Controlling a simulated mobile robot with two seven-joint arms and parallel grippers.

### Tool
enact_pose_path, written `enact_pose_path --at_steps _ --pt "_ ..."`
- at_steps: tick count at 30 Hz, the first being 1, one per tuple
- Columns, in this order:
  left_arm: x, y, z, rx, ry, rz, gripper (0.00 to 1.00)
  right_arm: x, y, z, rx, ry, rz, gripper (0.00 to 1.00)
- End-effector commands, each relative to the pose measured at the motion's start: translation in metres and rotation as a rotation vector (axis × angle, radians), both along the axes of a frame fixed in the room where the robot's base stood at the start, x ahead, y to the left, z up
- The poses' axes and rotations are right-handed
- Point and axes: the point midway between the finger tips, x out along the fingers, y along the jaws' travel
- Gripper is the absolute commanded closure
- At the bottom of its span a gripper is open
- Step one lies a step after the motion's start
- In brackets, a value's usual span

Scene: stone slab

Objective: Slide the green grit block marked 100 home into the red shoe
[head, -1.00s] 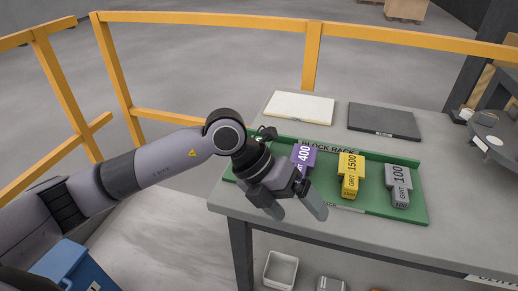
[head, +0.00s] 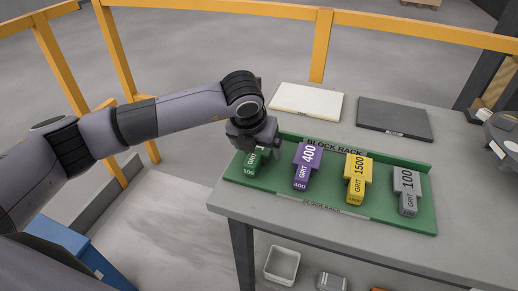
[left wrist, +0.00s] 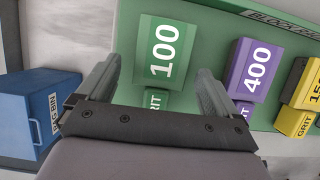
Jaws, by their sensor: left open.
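The green grit block marked 100 (head: 250,167) lies at the left end of the green block rack (head: 400,222). Its upper part is hidden by my gripper in the head view. My left gripper (head: 252,137) is over the block, pointing down. In the left wrist view the open fingers of the left gripper (left wrist: 158,72) lie on either side of the green block (left wrist: 180,35). I cannot tell whether they touch it. The red shoe is not seen in either view. My right gripper is not in view.
A purple 400 block (head: 306,165), a yellow 1500 block (head: 357,178) and a grey 100 block (head: 407,190) share the rack. A white slab (head: 306,101) and dark slab (head: 395,119) lie behind. A blue rag bin (left wrist: 35,110) stands left of the table.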

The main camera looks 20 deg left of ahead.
Motion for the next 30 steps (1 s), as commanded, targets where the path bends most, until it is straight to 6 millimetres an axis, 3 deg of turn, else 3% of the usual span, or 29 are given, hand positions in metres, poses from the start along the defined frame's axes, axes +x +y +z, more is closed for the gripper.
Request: enact_pose_path --at_steps 9,11,16,25,30 --pt "0.003 -0.001 -0.007 -0.001 0.0 -0.003 0.06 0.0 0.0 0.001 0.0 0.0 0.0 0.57" --pt "0.003 -0.001 -0.007 -0.001 0.0 -0.002 0.23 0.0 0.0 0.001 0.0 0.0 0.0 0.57" --pt "0.003 -0.001 -0.007 -0.001 0.0 -0.002 0.78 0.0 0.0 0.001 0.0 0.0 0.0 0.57" --pt "0.003 -0.001 -0.004 -0.003 -0.004 -0.002 0.79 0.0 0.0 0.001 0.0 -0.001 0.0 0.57" --pt "0.004 -0.001 0.008 -0.004 -0.005 -0.002 0.79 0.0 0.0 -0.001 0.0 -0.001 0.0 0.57"
